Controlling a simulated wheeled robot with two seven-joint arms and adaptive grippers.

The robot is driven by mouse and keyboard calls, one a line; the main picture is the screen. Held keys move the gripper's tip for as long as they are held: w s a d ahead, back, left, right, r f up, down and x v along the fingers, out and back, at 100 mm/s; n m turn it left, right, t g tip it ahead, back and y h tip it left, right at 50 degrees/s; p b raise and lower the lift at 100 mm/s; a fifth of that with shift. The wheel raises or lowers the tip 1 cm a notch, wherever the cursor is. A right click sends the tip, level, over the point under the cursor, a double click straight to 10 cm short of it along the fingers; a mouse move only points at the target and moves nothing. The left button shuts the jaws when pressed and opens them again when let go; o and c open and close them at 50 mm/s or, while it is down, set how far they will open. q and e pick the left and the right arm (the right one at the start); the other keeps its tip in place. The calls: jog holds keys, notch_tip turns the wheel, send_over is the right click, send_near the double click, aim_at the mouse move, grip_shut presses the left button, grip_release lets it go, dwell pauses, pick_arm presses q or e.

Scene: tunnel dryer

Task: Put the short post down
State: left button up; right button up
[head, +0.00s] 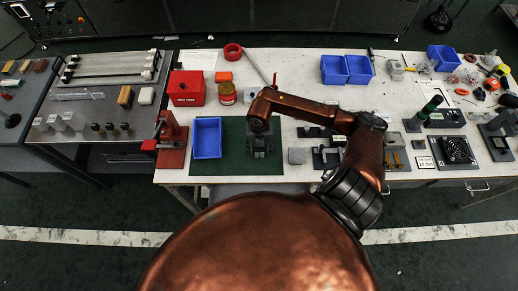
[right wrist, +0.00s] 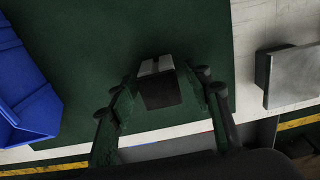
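The short post (right wrist: 160,92) shows in the right wrist view as a small block with a dark near end and a lighter grey, striped face. In the head view my right gripper (head: 262,148) points down over the green mat (head: 225,170). The post cannot be told apart from the gripper there. Whether the post's lower end touches the mat is hidden. My left gripper is not in view.
A blue bin (head: 207,138) stands left of the gripper on the mat; it also shows in the wrist view (right wrist: 25,95). A grey block (head: 296,156) sits just right of the mat. A red vise-like device (head: 171,145) stands farther left. Bare mat surrounds the gripper.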

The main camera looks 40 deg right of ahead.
jog(key=shift+r, duration=0.1)
notch_tip(320, 180, up, 12)
dwell(0.6)
jog(key=shift+a, duration=0.1)
